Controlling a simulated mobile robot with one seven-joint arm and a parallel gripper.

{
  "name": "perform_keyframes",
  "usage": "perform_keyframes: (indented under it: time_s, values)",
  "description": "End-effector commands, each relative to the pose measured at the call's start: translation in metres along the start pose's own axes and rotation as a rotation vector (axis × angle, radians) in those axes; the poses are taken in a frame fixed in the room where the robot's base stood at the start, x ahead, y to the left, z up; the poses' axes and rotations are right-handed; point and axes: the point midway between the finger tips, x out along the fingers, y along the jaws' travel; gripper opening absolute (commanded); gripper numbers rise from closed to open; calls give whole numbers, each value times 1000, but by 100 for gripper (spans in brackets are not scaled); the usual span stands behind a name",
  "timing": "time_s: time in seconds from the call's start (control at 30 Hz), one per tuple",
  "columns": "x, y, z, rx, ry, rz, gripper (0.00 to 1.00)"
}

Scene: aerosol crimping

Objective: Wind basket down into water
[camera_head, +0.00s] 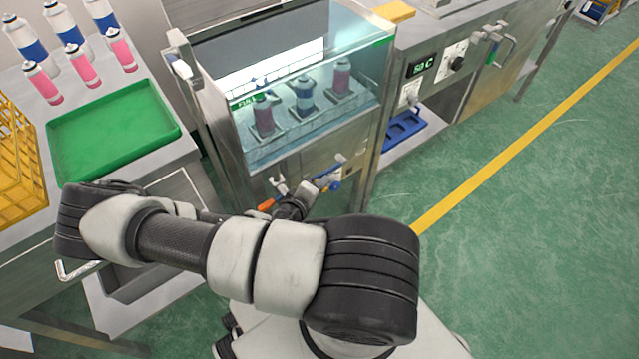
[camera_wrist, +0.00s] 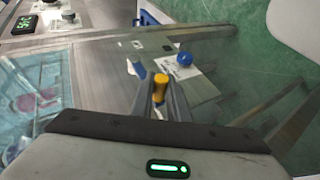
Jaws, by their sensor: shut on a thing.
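The glass-walled tank (camera_head: 362,112) stands ahead of me with clear bluish water in it. The wire basket (camera_head: 318,60) is in the tank and carries three cans, a blue one (camera_head: 305,95) between two pink ones (camera_head: 263,117) (camera_head: 342,78). How deep they sit in the water is hard to tell. My gripper (camera_head: 285,204) is low at the tank's steel front. It is shut on the orange crank handle (camera_head: 267,205), whose yellow-orange end (camera_wrist: 160,88) shows between the fingers in the wrist view. The rest of the crank is mostly hidden.
A blue knob (camera_head: 335,186) sits on the tank's front, right of my gripper; it also shows in the wrist view (camera_wrist: 184,58). Left are a green tray (camera_head: 115,130), a yellow crate (camera_head: 18,165) and several cans. Right is a temperature display (camera_head: 420,67). Green floor at right is clear.

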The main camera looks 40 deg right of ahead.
Motion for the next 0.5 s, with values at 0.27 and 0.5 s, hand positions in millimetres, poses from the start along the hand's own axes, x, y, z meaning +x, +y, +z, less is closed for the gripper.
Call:
perform_keyframes:
  time_s: [0.27,0.5]
  values:
    - [0,-2,2,0,-5,-3,16]
    - [0,-1,1,0,-3,-2,33]
